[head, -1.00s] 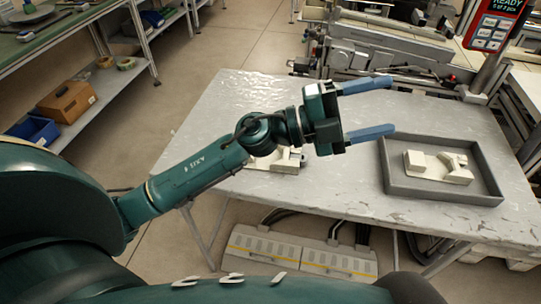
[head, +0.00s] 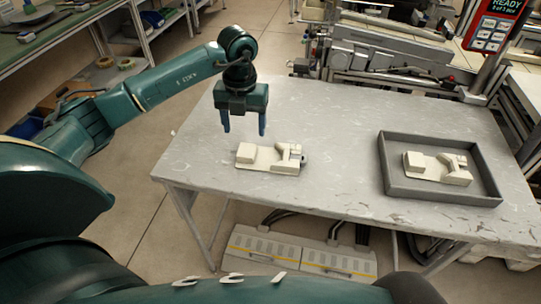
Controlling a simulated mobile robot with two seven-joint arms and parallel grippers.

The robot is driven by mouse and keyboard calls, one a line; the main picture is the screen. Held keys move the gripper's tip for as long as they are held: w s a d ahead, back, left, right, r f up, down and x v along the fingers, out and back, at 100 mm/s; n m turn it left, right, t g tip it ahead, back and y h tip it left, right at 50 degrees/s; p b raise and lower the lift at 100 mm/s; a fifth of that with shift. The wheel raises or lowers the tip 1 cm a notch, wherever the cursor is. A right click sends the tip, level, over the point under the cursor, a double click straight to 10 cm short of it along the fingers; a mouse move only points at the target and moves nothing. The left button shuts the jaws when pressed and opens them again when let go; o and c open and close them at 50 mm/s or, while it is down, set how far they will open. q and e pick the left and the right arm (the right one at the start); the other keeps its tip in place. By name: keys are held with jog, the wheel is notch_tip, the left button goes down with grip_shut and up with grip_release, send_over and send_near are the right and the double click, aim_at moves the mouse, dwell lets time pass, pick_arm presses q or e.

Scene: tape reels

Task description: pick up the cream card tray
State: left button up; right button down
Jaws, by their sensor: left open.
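A cream card tray (head: 262,158) lies flat on the table, with a block at its left end and a notched raised part at its right end. A similar cream piece (head: 438,170) sits inside the dark grey tray at the right. My left gripper (head: 245,130) points down with its blue fingers apart and empty. It appears above the left part of the cream card tray on the table, not touching it. My right gripper is not in view.
The grey table (head: 330,130) is clear between the two cream pieces. The dark grey tray (head: 390,182) has raised walls. Machinery (head: 385,60) and a red display (head: 493,25) stand behind the table. Shelves (head: 110,75) are at the left.

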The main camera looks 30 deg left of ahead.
aim_at(247, 150)
pick_arm(q)
jog(key=f+p, duration=0.1)
jog(key=f, duration=0.7)
jog(key=shift+w+f, duration=0.2)
jog(key=shift+c, duration=0.5)
jog(key=c, duration=1.1)
jog(key=shift+a+r, duration=0.1)
